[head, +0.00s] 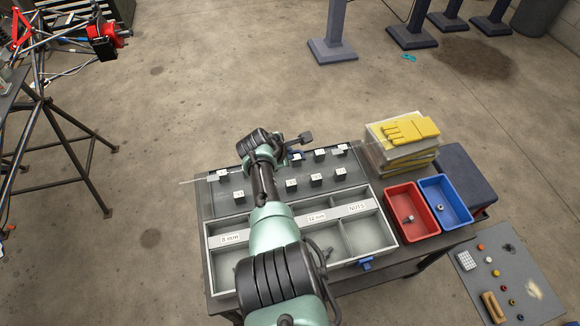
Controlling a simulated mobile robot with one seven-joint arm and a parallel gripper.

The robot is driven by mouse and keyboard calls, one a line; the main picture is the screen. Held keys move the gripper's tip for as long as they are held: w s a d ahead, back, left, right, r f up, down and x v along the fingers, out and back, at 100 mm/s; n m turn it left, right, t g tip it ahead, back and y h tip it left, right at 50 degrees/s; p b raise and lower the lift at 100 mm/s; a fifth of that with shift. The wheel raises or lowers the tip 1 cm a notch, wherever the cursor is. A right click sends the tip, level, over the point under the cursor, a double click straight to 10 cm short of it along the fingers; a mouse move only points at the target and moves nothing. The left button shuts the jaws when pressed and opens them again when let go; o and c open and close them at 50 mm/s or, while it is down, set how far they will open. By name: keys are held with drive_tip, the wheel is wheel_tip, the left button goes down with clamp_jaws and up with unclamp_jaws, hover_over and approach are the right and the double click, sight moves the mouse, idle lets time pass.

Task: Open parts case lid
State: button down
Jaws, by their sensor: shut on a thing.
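The grey parts case (216,268) sits on the dark table, with compartments labelled 8 mm, 12 mm and NUTS. My arm crosses over its middle and hides part of it. A blue latch (366,264) is at its front right. A thin pale edge (200,180), seemingly of the clear lid, runs past the table's left side behind the case. My gripper (296,154) is at the far side of the case, by a small blue part on this edge, and looks shut on it. Its fingertips are mostly hidden. The lid's exact angle is hard to tell.
Several small white labelled blocks (291,183) stand behind the case. A red bin (411,213) and a blue bin (446,202) stand to the right. Yellow items lie on a clear stack (405,150) at the back right.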

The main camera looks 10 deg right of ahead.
drive_tip(key=shift+w+r+t+b, duration=0.1)
drive_tip(key=shift+w+t+b, duration=0.2)
drive_tip(key=shift+w+b, duration=0.8)
drive_tip(key=shift+w, duration=0.2)
drive_tip(key=c, duration=1.2)
unclamp_jaws()
drive_tip(key=shift+s, duration=0.1)
drive_tip(key=shift+s+f, duration=0.15)
drive_tip(key=shift+f, duration=0.05)
drive_tip(key=shift+r+p, duration=0.15)
drive_tip(key=shift+p, duration=0.2)
